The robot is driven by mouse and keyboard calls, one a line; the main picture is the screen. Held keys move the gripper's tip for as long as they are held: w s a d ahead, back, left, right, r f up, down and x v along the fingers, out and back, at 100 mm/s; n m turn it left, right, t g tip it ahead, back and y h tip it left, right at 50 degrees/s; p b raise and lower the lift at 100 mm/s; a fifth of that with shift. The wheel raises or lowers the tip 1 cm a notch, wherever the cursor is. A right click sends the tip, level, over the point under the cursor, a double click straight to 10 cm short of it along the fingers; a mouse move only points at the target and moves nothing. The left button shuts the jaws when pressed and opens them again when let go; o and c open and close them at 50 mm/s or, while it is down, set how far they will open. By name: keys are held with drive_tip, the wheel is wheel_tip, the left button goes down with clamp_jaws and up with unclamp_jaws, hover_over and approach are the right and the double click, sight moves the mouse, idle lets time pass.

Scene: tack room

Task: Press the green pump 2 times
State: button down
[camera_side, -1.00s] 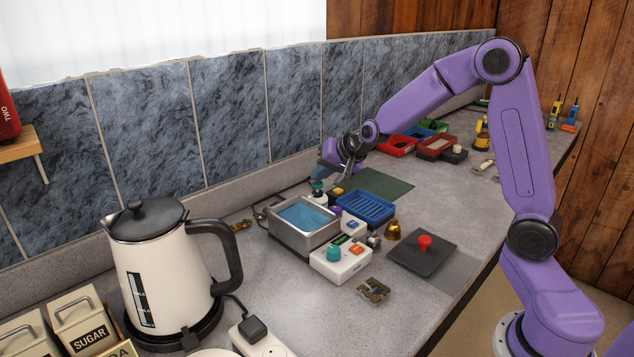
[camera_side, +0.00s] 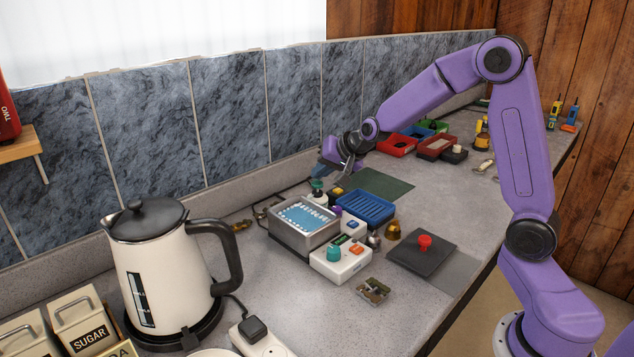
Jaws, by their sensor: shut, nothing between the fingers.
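The green pump (camera_side: 317,186) shows as a small green top on a pale body, behind the metal tray in the middle of the counter. My gripper (camera_side: 335,172) is just above and to the right of the green pump, pointing down and shut with nothing held. The fingers are small and partly hidden here, so I cannot tell whether they touch the pump's top. The lower part of the pump is partly hidden by the tray.
A metal tray (camera_side: 293,237) with a blue surface and white marks stands in front of the pump. Close by are a blue rack (camera_side: 367,208), a white box (camera_side: 343,266) with a teal knob, and a black plate (camera_side: 421,258) with a red knob. A kettle (camera_side: 160,265) stands front left.

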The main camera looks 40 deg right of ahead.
drive_tip(key=shift+r, duration=0.4)
drive_tip(key=shift+r, duration=3)
drive_tip(key=shift+r, duration=0.1)
wheel_tip(320, 180, up, 6)
hover_over(321, 183)
